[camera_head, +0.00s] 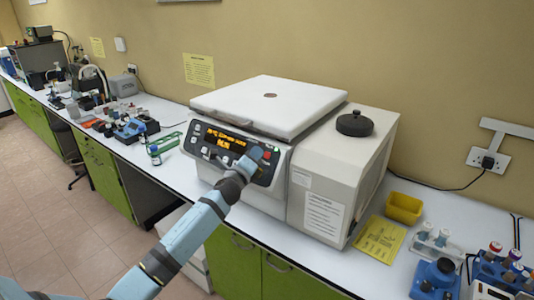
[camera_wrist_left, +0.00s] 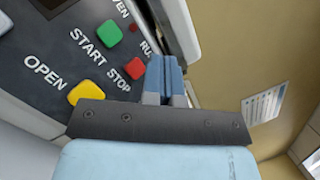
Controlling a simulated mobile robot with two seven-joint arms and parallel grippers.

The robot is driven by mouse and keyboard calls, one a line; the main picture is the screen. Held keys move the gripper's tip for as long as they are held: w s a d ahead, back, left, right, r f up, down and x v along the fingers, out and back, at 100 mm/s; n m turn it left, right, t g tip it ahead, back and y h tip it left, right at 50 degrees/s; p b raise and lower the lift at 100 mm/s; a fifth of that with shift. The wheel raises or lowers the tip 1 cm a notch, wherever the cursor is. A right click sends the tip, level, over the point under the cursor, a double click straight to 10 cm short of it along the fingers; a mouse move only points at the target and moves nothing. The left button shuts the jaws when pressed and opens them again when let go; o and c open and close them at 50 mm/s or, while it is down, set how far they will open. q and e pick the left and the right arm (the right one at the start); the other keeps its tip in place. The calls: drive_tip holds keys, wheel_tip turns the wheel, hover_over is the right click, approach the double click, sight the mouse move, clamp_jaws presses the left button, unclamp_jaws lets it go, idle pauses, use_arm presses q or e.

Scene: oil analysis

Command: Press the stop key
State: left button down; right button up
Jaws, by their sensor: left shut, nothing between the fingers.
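The centrifuge (camera_head: 345,185) stands on the bench with its white lid closed. Its dark control panel (camera_head: 205,133) has a lit orange display (camera_head: 226,140). My left gripper (camera_head: 256,153) is shut and empty at the right end of the panel. In the left wrist view its blue fingertips (camera_wrist_left: 166,66) are just right of the stop key; I cannot tell whether they touch the panel. My right gripper is not in view.
A yellow tray (camera_head: 404,208) and a yellow sheet (camera_head: 380,239) lie right of the centrifuge. A small bottle (camera_head: 155,156) and a green rack (camera_head: 165,142) stand left of the centrifuge. A black knob (camera_head: 354,123) tops its side.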

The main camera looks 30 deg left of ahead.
use_arm(q)
drive_tip(key=shift+s+a+r+p, duration=0.1)
drive_tip(key=shift+s+r+p, duration=0.35)
drive_tip(key=shift+s, duration=0.25)
drive_tip(key=shift+s+r+p, duration=0.35)
drive_tip(key=shift+s+r, duration=0.1)
drive_tip(key=shift+s, duration=0.25)
